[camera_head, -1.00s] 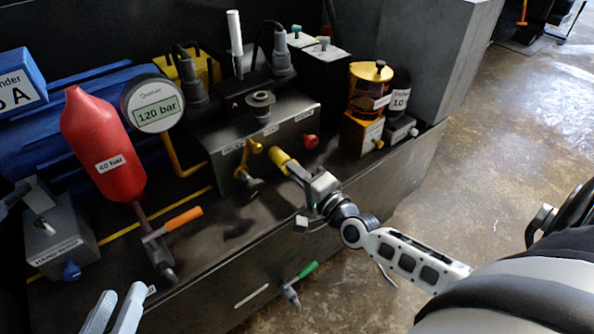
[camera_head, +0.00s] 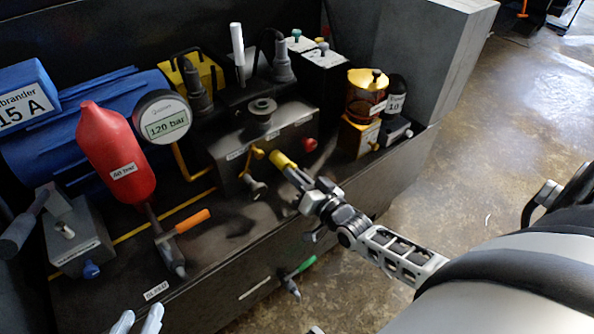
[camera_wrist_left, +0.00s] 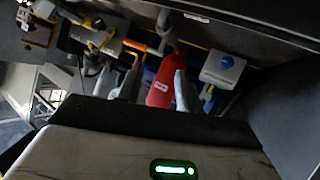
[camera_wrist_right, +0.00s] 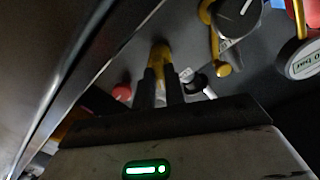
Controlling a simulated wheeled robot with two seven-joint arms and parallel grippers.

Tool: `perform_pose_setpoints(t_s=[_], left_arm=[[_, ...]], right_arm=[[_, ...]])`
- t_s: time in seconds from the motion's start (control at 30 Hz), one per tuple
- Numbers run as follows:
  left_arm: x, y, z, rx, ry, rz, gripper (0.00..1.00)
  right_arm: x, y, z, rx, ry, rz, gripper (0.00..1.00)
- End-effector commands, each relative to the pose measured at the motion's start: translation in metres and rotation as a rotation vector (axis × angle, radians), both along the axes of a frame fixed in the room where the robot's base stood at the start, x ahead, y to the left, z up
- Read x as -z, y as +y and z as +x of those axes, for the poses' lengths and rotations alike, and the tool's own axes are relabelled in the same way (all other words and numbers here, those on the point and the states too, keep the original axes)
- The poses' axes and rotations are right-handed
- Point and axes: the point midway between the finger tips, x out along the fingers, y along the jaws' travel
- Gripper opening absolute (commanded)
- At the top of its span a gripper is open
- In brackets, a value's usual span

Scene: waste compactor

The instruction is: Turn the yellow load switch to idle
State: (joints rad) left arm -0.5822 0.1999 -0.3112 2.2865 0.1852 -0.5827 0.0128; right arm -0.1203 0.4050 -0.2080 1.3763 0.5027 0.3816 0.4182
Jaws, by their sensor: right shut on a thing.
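The yellow load switch (camera_head: 282,160) is a yellow knob on the front of the dark control box (camera_head: 270,135). It also shows in the right wrist view (camera_wrist_right: 160,52), between the fingertips. My right gripper (camera_head: 292,172) is shut on the knob, reaching in from the lower right; its fingers cover part of it. The switch's label and pointer position cannot be read. My left gripper (camera_head: 138,322) is at the bottom left of the head view, away from the switch. Its fingers are apart and empty in the left wrist view (camera_wrist_left: 155,88).
A red button (camera_head: 309,145) is right of the switch, and a yellow lever (camera_head: 254,158) is left of it. A red cylinder (camera_head: 117,160), a 120 bar gauge (camera_head: 162,120) and an orange-handled valve (camera_head: 192,220) stand left. A green-handled valve (camera_head: 300,268) is below. Floor is open at right.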

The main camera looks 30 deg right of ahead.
Motion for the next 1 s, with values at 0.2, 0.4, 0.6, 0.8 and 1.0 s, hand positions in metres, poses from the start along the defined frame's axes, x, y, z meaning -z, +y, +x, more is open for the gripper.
perform_pose_setpoints(t_s=[0.2, 0.4, 0.6, 0.8, 1.0], left_arm=[[0.006, 0.003, -0.002, 0.0, 0.054, 0.024, 0.36], [0.013, 0.004, -0.004, -0.002, 0.096, 0.038, 0.36], [0.015, 0.005, -0.003, -0.009, 0.113, 0.042, 0.36], [0.018, 0.008, -0.002, -0.01, 0.126, 0.051, 0.36], [0.018, 0.008, -0.002, -0.009, 0.126, 0.051, 0.36]], right_arm=[[-0.001, 0.0, -0.001, 0.001, -0.014, -0.198, 0.0], [-0.001, 0.0, -0.001, 0.001, -0.026, -0.348, 0.0], [0.0, 0.0, -0.001, 0.001, -0.034, -0.454, 0.0], [0.0, 0.0, -0.001, 0.0, -0.04, -0.51, 0.0], [0.0, 0.0, -0.001, 0.0, -0.042, -0.532, 0.0]])
